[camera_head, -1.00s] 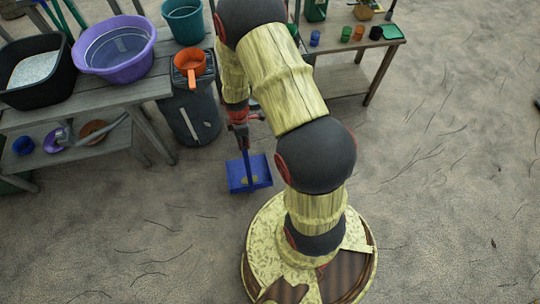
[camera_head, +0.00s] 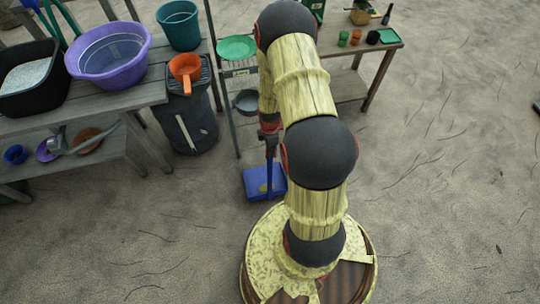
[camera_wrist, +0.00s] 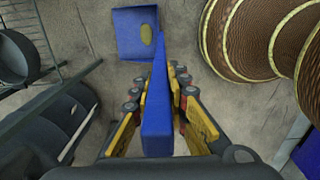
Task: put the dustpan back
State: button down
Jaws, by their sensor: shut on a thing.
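The blue dustpan (camera_head: 257,184) hangs from my gripper, with its pan low over the ground, left of my base. A yellowish patch lies in the pan. I cannot tell whether the pan touches the ground. My gripper (camera_head: 270,145) is partly hidden by my arm in the head view. In the wrist view my gripper (camera_wrist: 160,85) is shut on the dustpan's long blue handle, and the dustpan pan (camera_wrist: 130,38) shows beyond the fingers.
A stand with a green dish (camera_head: 236,48) and a dark pan (camera_head: 246,102) is behind. A dark bin (camera_head: 187,122) with an orange scoop (camera_head: 186,70) stands left of it. A workbench (camera_head: 140,90) is at left, another table (camera_head: 375,48) at back right. Ground at right is clear.

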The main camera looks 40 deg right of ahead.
jog(key=shift+f+b, duration=0.65)
jog(key=shift+f, duration=1.05)
jog(key=c, duration=1.8)
grip_release()
jog(key=shift+o, duration=0.3)
